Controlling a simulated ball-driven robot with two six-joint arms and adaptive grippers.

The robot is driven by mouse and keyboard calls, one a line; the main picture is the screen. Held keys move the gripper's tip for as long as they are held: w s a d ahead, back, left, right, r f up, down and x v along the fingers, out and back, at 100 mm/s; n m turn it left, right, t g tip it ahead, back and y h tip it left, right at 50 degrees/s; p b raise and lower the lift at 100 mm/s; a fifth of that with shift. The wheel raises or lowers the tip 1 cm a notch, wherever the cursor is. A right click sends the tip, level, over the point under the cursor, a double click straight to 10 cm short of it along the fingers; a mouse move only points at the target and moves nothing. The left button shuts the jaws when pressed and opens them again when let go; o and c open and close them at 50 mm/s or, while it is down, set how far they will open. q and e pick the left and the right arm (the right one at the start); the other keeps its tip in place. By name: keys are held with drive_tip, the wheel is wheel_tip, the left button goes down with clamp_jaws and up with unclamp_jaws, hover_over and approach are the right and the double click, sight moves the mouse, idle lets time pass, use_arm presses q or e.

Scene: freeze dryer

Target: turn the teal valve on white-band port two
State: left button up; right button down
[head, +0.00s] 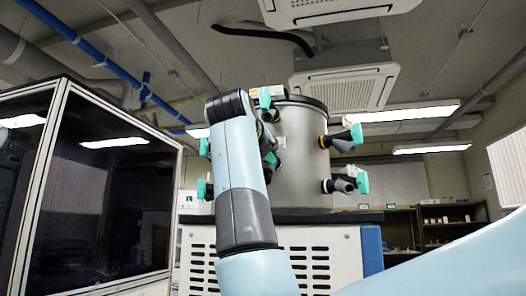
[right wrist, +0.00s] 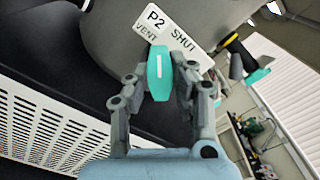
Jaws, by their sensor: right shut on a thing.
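The teal valve (right wrist: 158,72) sits between the fingertips of my right gripper (right wrist: 159,78) in the right wrist view, and the gripper is shut on it. A white stripe on the valve runs nearly upright in that view. Behind it is a tilted white label (right wrist: 178,32) reading P2, VENT and SHUT. The port's band is hidden behind the valve and fingers. In the head view, my right arm rises in front of the steel drum (head: 302,160), and I cannot make out the fingertips there. My left gripper is out of view.
Other teal valves (head: 357,133) (head: 362,183) stick out from the drum's right side on dark ports. A yellow-banded port (right wrist: 229,40) stands right of the label. A white vented cabinet (head: 318,255) carries the drum. A dark-glazed enclosure (head: 110,190) stands left; shelves (head: 445,225) stand back right.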

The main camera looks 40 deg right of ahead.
drive_tip(key=shift+f+m+b, duration=0.15)
drive_tip(key=shift+m+b, duration=0.3)
drive_tip(key=shift+m, duration=3.65)
drive_tip(key=c, duration=1.2)
unclamp_jaws()
drive_tip(key=v, duration=0.7)
drive_tip(key=shift+a, duration=0.2)
